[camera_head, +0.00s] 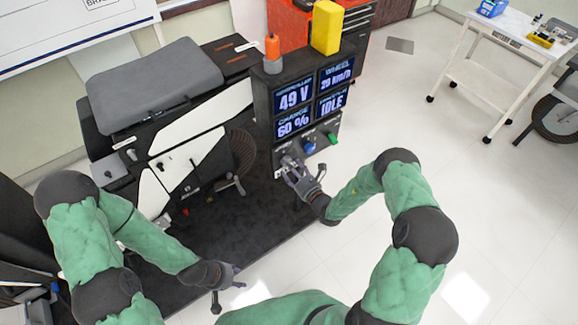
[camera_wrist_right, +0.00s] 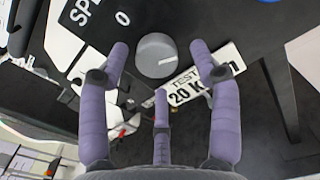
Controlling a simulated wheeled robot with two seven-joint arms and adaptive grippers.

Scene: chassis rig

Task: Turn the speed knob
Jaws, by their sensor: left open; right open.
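The speed knob (camera_wrist_right: 150,50) is a round grey cap with a white pointer line toward the right, roughly toward the upper part of the "TEST 20 K…" label (camera_wrist_right: 190,86). My right gripper (camera_wrist_right: 159,52) is open, with fingertips on either side of the knob and the third finger below it; contact cannot be told. In the head view my right gripper (camera_head: 289,164) is at the lower left of the display console (camera_head: 262,100) and mostly hides the knob.
A blue knob (camera_head: 309,147) and a green control (camera_head: 332,138) sit right of my right gripper. The screens read 49 V, 60 % and IDLE. An orange beacon (camera_head: 272,47) and a yellow block (camera_head: 327,27) stand on top. The chassis with its grey seat (camera_head: 150,82) is left.

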